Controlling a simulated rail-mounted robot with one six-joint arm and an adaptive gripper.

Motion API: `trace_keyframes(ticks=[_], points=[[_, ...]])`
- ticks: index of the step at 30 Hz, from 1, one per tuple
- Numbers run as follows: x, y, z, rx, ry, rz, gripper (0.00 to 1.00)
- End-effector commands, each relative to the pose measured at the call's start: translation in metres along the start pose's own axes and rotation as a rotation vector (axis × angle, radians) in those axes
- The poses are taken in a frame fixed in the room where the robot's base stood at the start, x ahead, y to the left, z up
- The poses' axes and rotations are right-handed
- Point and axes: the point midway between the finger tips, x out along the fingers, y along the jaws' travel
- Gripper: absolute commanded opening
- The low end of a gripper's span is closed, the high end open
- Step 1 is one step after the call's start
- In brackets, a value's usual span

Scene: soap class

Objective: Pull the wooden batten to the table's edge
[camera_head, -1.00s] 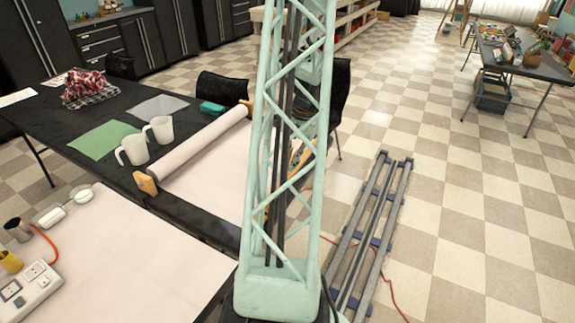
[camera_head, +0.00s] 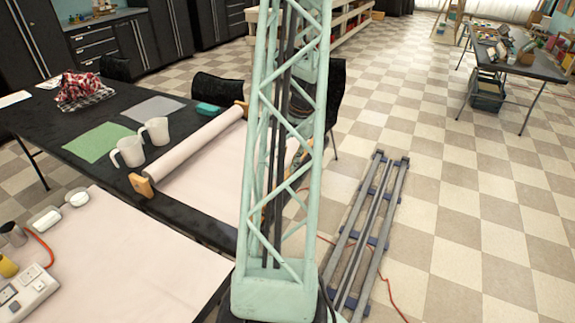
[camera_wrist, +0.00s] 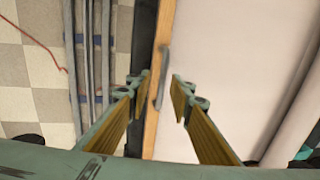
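The wooden batten (camera_wrist: 166,28) runs up the wrist view along the edge of the pale paper sheet (camera_wrist: 235,60), with a grey handle (camera_wrist: 163,66) on it. A dark strip of the table's edge (camera_wrist: 143,40) shows to its left. My gripper (camera_wrist: 161,82) is open, its yellow-padded fingers on either side of the batten and handle in the picture; whether they touch the handle I cannot tell. In the head view my green lattice column hides the gripper and most of the batten. The paper roll (camera_head: 195,150) lies across the black table (camera_head: 190,208).
Two white jugs (camera_head: 128,152) stand left of the roll, near a green sheet (camera_head: 98,142). A power strip (camera_head: 28,293) and small dishes sit on the near table (camera_head: 130,255). Black chairs (camera_head: 217,88) stand behind. The checkered floor to the right has free room.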

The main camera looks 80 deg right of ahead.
Motion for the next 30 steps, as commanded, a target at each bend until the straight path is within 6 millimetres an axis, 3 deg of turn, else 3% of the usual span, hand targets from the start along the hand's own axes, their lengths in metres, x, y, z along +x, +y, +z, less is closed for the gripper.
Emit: trace_keyframes(ticks=[30], points=[[-0.103,0.002,-0.001,0.001,0.000,0.000,0.20]])
